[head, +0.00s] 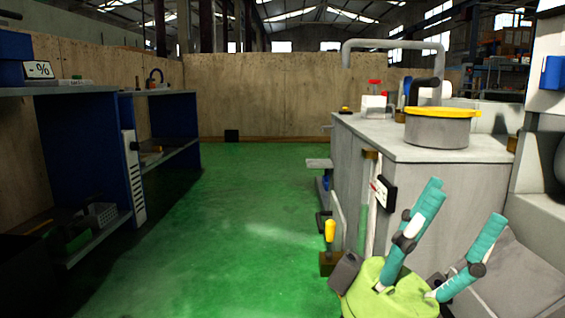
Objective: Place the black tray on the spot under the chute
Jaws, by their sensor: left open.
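My left gripper (464,204), lime green with two teal fingers, is at the lower right. Its fingers are spread apart and point up, with nothing between them. It is in front of the grey cabinet (435,152). My right gripper is out of view. I cannot make out the black tray for certain.
Green floor (200,230) is clear between the blue shelving (85,150) at left and the grey cabinet. A round pot with a yellow rim (437,130) stands on the cabinet. A wooden wall (280,95) closes the back.

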